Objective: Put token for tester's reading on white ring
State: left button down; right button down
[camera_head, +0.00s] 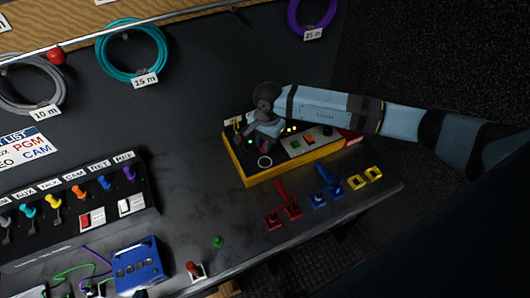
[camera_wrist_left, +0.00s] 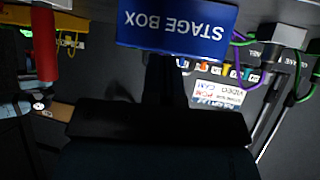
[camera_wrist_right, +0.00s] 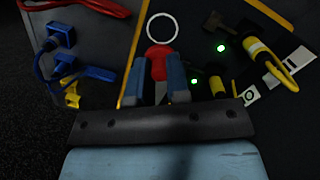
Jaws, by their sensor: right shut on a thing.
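The tester is a yellow-edged box (camera_head: 290,166) with a dark top, on the bench at centre right in the head view. The white ring (camera_head: 265,162) is a thin circle on its near left part; the right wrist view shows it too (camera_wrist_right: 160,28). My right gripper (camera_head: 264,146) is over the tester, just behind the ring. In the right wrist view its blue fingers (camera_wrist_right: 160,80) are shut on a red token (camera_wrist_right: 158,56), whose rounded end lies beside the ring's edge. Contact with the surface cannot be told. My left gripper (camera_wrist_left: 165,80) is dark in its wrist view; its fingers are unclear.
Red connectors (camera_head: 283,204), blue connectors (camera_head: 327,188) and yellow ones (camera_head: 366,180) lie in front of the tester. A yellow cable (camera_wrist_right: 270,62) is beside the gripper. A blue stage box (camera_head: 139,266) and a green piece (camera_head: 218,241) are at front left.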

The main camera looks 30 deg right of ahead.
aim_at(265, 163)
pick_arm(q)
jog(key=shift+w+a+r, duration=0.1)
jog(key=shift+a+r, duration=0.05)
jog(key=shift+r, duration=0.15)
pick_arm(e)
notch_tip(265, 163, down, 3)
jog(key=shift+r, duration=0.15)
pick_arm(q)
jog(key=shift+r+p, duration=0.2)
jog(key=shift+p, duration=0.3)
pick_arm(e)
notch_tip(265, 163, down, 4)
jog(key=shift+f, duration=0.25)
pick_arm(q)
jog(key=shift+f, duration=0.2)
pick_arm(e)
jog(key=shift+f, duration=0.15)
jog(key=c, duration=1.1)
grip_release()
